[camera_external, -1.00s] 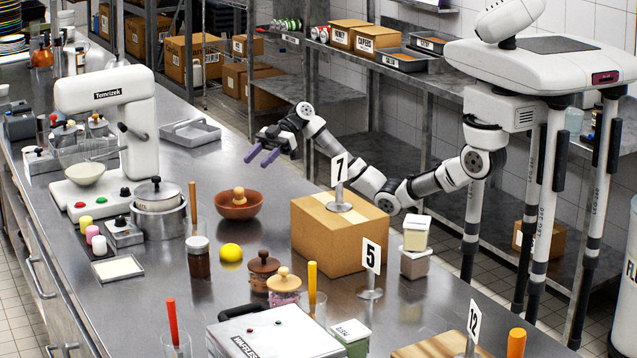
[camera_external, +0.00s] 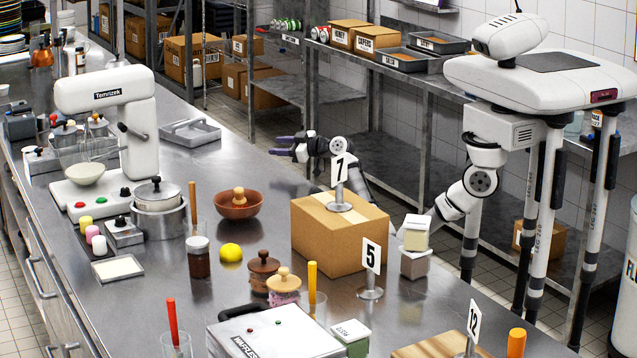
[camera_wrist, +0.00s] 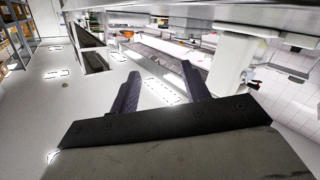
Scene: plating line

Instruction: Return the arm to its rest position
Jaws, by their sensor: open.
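My gripper (camera_external: 283,145) has purple fingers and hangs in the air past the far edge of the steel counter (camera_external: 190,290), in front of the shelving. Its fingers point left in the external view. In the wrist view, its two dark fingers (camera_wrist: 158,92) stand apart with nothing between them. My arm is bent behind the cardboard box (camera_external: 335,240) with the number 7 sign (camera_external: 340,170), which hides part of the forearm.
A brown bowl (camera_external: 238,207) stands on the counter to the box's left. A stand mixer (camera_external: 110,140) is at the left. Steel shelving (camera_external: 400,125) with boxes and trays is behind my arm.

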